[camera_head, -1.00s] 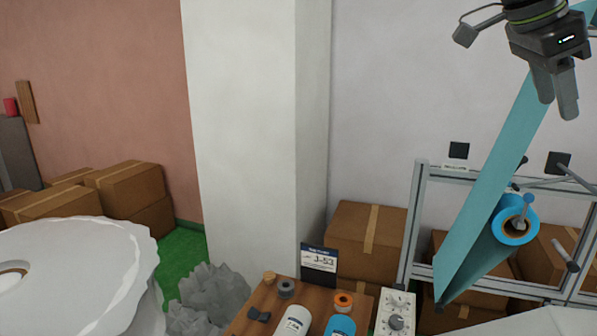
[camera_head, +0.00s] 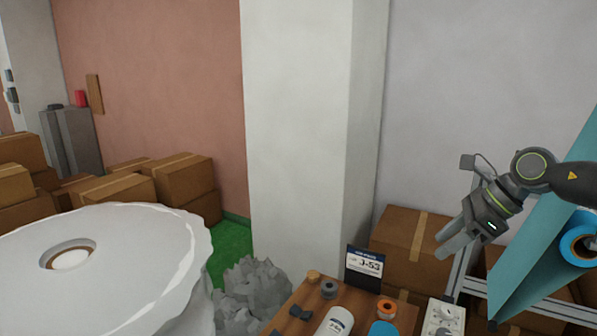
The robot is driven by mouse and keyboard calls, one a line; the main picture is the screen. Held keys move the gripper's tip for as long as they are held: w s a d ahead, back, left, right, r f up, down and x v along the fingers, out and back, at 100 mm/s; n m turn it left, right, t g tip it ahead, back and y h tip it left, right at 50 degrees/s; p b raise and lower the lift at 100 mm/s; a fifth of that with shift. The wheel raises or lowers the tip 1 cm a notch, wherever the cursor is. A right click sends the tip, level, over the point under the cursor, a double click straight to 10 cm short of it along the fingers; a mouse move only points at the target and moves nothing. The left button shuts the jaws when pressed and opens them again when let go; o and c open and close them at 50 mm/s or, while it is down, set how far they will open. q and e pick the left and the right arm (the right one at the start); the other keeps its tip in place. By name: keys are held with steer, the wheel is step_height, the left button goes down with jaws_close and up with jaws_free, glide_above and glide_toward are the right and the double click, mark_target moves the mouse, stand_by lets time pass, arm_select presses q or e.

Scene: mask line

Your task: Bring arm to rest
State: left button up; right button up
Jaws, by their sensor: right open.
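My right gripper (camera_head: 446,243) is at the right of the head view, on a dark arm that comes in from the right edge. Its fingers point down and to the left, and it is open with nothing between them. It hangs in the air, overlapping a cardboard box and the metal frame behind it in the picture. My left gripper is not in view.
A wooden table (camera_head: 357,303) at the bottom holds tape rolls, bottles and a J-53 sign (camera_head: 364,264). A teal web (camera_head: 545,262) and blue roll (camera_head: 579,243) are at right. A large white roll (camera_head: 150,245) fills the lower left. Cardboard boxes (camera_head: 186,179) stand behind.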

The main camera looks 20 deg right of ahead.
steer(key=w+a+f+m+t+y, duration=0.4)
steer(key=a+f+m+t, duration=0.3)
steer(key=m+t, duration=0.3)
steer(key=s+d+f+m+t+h, duration=0.1)
steer(key=s+d+f+m+h, duration=0.15)
steer(key=f+m+h, duration=0.55)
steer(key=s+d+f+m+t+h, duration=0.1)
steer(key=s+f+m+h, duration=0.2)
steer(key=m, duration=0.9)
steer(key=s+a+f+m+g+h, duration=0.3)
steer(key=s+f+m+g, duration=0.5)
steer(key=s+f+m, duration=0.3)
steer(key=s+a+f+m+g+y, duration=0.3)
steer(key=s+a+f+m+g, duration=0.25)
steer(key=s+a, duration=0.45)
steer(key=d+f+g+b, duration=0.15)
steer(key=f+b, duration=0.25)
steer(key=f, duration=1.2)
steer(key=d+f+b, duration=0.2)
steer(key=f+b, duration=0.2)
steer(key=f, duration=1.2)
steer(key=s+a+f+b, duration=0.1)
steer(key=s+f+b, duration=0.2)
steer(key=s+f, duration=0.5)
steer(key=s+f+b, duration=0.3)
steer(key=s+f, duration=0.4)
steer(key=f, duration=0.8)
steer(key=shift+s+a+n+g+y, duration=0.35)
steer(key=shift+s+g+y, duration=0.05)
